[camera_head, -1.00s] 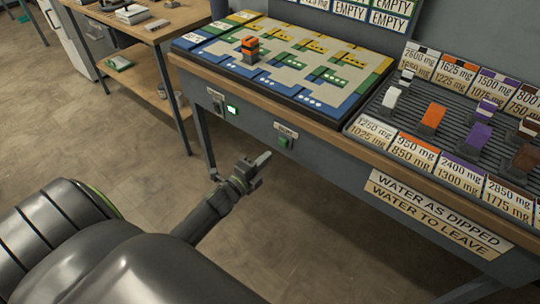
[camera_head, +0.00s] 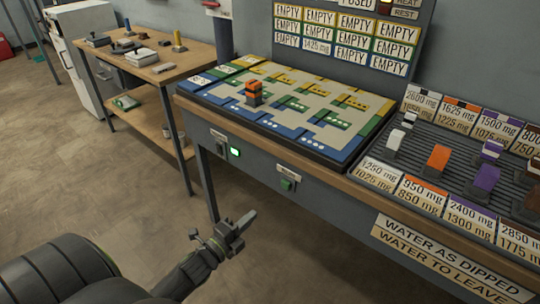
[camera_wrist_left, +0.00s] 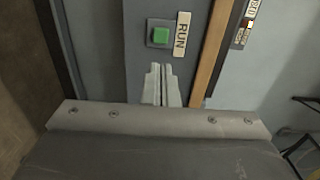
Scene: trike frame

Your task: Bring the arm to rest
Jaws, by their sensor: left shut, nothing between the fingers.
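My left arm comes in from the lower left in the head view. Its gripper (camera_head: 243,222) is shut and empty, held in free air in front of the bench and below its front edge. In the left wrist view the two fingertips (camera_wrist_left: 160,70) lie together, pointing toward the grey bench front. A green button (camera_wrist_left: 160,36) with a RUN label (camera_wrist_left: 182,35) shows just beyond them, apart from the fingers. My right gripper is not in view.
The bench carries a coloured board (camera_head: 226,113) with an orange-and-grey block (camera_head: 254,92) on it. A ribbed rack (camera_head: 408,166) holds several coloured blocks at right. A green-lit switch (camera_head: 235,152) is on the bench front. A wooden side table (camera_head: 170,60) stands at left. Open floor (camera_head: 70,190) lies between.

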